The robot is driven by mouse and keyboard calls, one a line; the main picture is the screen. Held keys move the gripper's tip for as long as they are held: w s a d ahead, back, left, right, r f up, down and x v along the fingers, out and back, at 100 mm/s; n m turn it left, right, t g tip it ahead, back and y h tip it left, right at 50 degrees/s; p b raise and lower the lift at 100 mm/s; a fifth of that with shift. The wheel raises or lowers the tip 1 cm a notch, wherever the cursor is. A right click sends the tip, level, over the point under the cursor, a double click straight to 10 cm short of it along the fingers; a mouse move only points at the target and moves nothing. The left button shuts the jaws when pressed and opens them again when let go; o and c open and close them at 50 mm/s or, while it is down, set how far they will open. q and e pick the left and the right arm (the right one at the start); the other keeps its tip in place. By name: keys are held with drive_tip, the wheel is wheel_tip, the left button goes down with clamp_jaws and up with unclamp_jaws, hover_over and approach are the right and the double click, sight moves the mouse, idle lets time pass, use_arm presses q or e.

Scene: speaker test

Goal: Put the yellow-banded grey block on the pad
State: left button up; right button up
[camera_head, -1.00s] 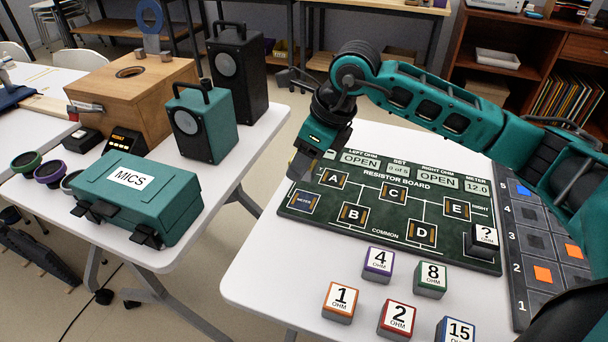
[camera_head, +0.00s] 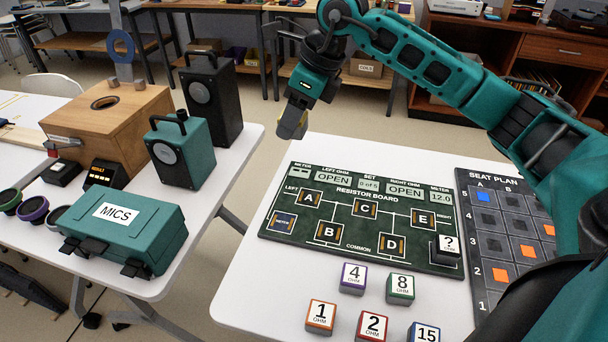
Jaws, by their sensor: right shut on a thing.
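My right gripper (camera_head: 292,127) is shut on a small grey block (camera_head: 291,124) with a dull yellow part. It is above the back left edge of the right table, apart from the board. The fingers hide part of the block. The green resistor board (camera_head: 356,248) lies on this table. It has dark pads lettered A to E and a blue-tinted pad marked METER (camera_head: 283,222) at its left. I cannot tell which of these the task calls the pad. My left gripper is not in view.
Several numbered ohm blocks, such as the orange 1 block (camera_head: 320,317), stand in front of the board. A black "?" block (camera_head: 446,250) stands at its right corner. A seat plan (camera_head: 490,222) lies to the right. The left table holds the teal MICS case (camera_head: 157,228) and speakers (camera_head: 213,100).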

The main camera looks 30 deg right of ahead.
drive_tip(key=p, duration=0.2)
hover_over(303, 196)
drive_tip(key=s, duration=0.1)
drive_tip(key=f, duration=1)
drive_tip(key=d+f, duration=0.1)
drive_tip(key=f, duration=0.4)
drive_tip(key=shift+s+f+b, duration=0.1)
drive_tip(key=shift+f+b, duration=0.1)
drive_tip(key=shift+b, duration=0.1)
drive_tip(key=shift+f, duration=2.3)
drive_tip(key=shift+f+b, duration=0.1)
drive_tip(key=shift+b, duration=0.2)
drive_tip(key=o, duration=1.1)
drive_tip(key=shift+c, duration=0.2)
